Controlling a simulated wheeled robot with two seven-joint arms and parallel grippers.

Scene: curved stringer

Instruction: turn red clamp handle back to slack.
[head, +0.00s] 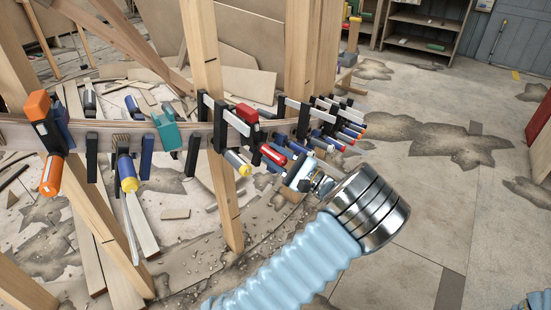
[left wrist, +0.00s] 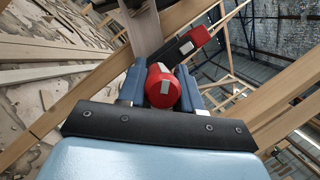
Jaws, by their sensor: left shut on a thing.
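The red clamp handle (head: 272,154) sticks out from a black clamp on the curved wooden stringer (head: 175,132), near the middle of the head view. In the left wrist view the handle's red end (left wrist: 163,86), with a pale mark on it, lies between the two blue fingers. My left gripper (head: 287,168) reaches in from the lower right and is shut on this handle. The clamp's red-topped black body (left wrist: 190,44) shows behind it in the left wrist view. The fingertips are partly hidden. My right gripper is not in view.
Several blue, red and yellow clamp handles (head: 345,130) crowd the stringer to the right. A yellow-ended handle (head: 237,163) is close on the left. A teal clamp (head: 167,128) and an orange clamp (head: 50,175) are farther left. Wooden posts (head: 202,50) stand nearby. The floor at right is open.

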